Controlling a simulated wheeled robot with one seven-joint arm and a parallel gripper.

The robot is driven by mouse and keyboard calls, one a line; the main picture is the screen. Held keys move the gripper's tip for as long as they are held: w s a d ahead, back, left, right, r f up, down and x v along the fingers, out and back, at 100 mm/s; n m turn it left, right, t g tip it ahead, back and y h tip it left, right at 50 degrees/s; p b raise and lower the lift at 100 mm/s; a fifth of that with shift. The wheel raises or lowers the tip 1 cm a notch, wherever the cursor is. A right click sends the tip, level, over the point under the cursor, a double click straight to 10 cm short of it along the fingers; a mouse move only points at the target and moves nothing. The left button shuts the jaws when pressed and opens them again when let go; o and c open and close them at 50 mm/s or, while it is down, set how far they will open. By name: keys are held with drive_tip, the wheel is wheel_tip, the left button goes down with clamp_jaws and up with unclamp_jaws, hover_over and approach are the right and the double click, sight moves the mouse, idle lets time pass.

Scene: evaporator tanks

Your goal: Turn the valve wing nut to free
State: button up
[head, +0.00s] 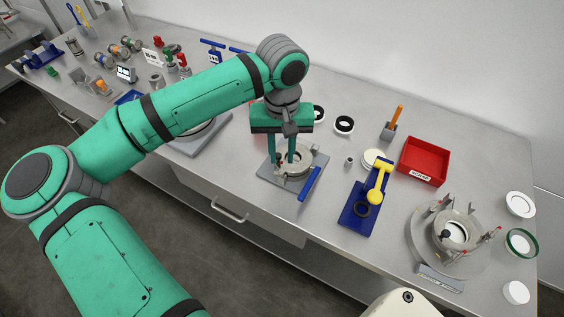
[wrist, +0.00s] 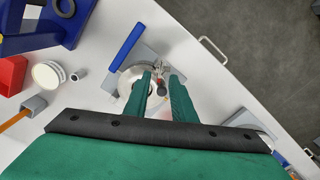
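The fixture below my gripper has a grey base plate (head: 270,176), a round metal ring (head: 305,160) and a blue handle bar (head: 310,184). The blue bar also shows in the wrist view (wrist: 126,44), beside the round metal part (wrist: 130,78). My gripper (head: 284,160) points down over the ring's left side. In the wrist view, its two green fingers (wrist: 161,76) are apart, with a small metal and reddish part (wrist: 158,70) between or just beyond the tips. I take this for the wing nut, but it is too small to tell. Contact is not clear.
To the right are a blue stand with a yellow lever (head: 380,182), a red bin (head: 424,162) and a round clamped tank fitting (head: 453,233). A grey holder with an orange stick (head: 394,120) stands behind. Several fittings crowd the bench's far left.

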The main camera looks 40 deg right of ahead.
sight(282, 171)
drive_tip(key=shift+f, duration=2.15)
clamp_jaws()
